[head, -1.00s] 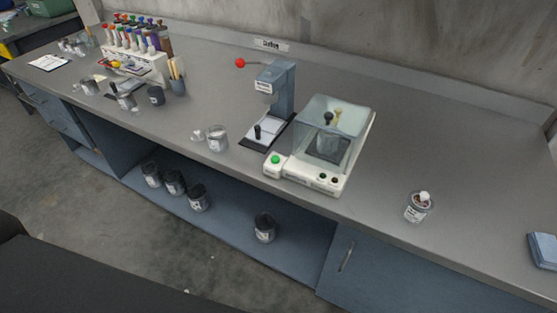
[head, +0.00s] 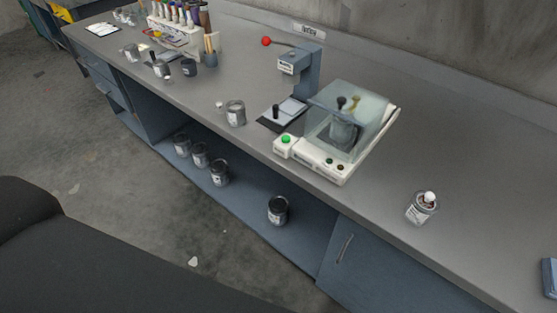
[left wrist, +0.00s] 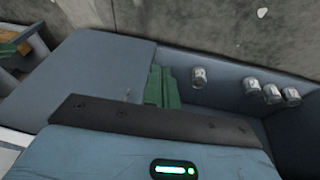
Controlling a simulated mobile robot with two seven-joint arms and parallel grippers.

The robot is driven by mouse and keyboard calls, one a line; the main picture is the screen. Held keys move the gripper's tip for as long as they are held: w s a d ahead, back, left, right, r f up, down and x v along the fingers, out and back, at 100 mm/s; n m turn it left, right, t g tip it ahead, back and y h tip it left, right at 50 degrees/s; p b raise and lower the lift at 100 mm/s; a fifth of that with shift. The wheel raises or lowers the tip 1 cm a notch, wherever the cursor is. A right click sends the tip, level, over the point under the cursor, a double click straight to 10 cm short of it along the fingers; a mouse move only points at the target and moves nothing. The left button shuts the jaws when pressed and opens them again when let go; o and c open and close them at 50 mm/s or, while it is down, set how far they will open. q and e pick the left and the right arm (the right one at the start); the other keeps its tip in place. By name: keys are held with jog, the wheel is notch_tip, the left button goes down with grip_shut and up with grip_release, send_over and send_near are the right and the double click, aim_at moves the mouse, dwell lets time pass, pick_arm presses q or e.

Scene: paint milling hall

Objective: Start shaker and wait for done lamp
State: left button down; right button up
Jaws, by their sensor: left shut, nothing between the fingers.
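The shaker (head: 312,168) is a white machine on the bench in the head view. Its clear lid (head: 366,103) is down over a grey can, with a black knob and a tan knob showing inside. A bright green button (head: 286,140) is at its front left corner. Two small dark lamps (head: 335,164) sit on its front right; neither looks clearly lit. In the left wrist view my left gripper (left wrist: 162,86) has green fingers, shut and empty, away from the shaker. The shaker is not in that view. Neither gripper shows in the head view.
A grey press with a red-knobbed lever (head: 305,75) stands left of the shaker. An open can (head: 236,113) is left of it; a labelled can (head: 422,208) is to the right. Several dark cans (head: 219,173) stand on the lower shelf. Bench between shaker and right can is clear.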

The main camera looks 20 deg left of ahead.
pick_arm(q)
jog(key=w+d+r+m+h, duration=0.1)
jog(key=w+d+r+m, duration=0.15)
jog(key=w, duration=0.55)
jog(key=w+d+r+m+t+h, duration=0.1)
jog(key=w+r+m, duration=0.25)
jog(key=w, duration=0.45)
jog(key=w+d+r+m+h, duration=0.1)
jog(key=w+d+r+m, duration=0.15)
jog(key=w, duration=0.55)
jog(key=w+a+r+m+t, duration=0.1)
jog(key=w+a+r+m, duration=0.1)
jog(key=w+r, duration=0.7)
jog(key=w+a+r+m+t+h, duration=0.1)
jog(key=w+a+r+m, duration=0.1)
jog(key=w+a+r, duration=0.3)
jog(key=w+r, duration=0.4)
jog(key=r, duration=0.1)
jog(key=shift+w+r+t, duration=0.2)
jog(key=shift+r+t, duration=0.1)
jog(key=shift+t, duration=0.1)
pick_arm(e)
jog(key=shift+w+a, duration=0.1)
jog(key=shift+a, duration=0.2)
pick_arm(q)
jog(key=shift+f+m, duration=0.15)
jog(key=shift+m, duration=0.1)
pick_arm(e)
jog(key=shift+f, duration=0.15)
